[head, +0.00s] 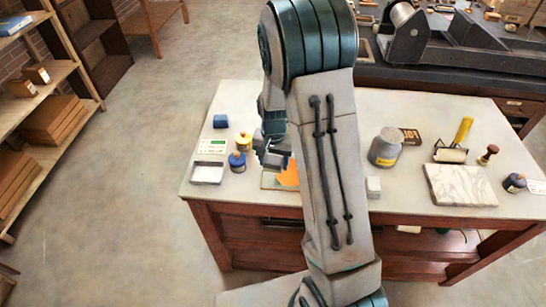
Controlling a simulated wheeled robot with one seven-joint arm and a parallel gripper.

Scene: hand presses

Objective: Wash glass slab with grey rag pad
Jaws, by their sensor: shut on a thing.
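My gripper (272,158) is over the left part of the table, mostly beside and behind my own arm link. It is shut on a small greyish thing, which seems to be the grey rag pad; its shape is largely hidden. Just below the gripper lies a flat slab with a pale edge, seemingly the glass slab (267,182), with an orange patch (289,174) on it. My arm covers the slab's right part. I cannot tell whether the held thing touches the slab.
Right of my arm are a pale block (373,187), a grey can (385,148), a roller (450,154) and a marble slab (460,185).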

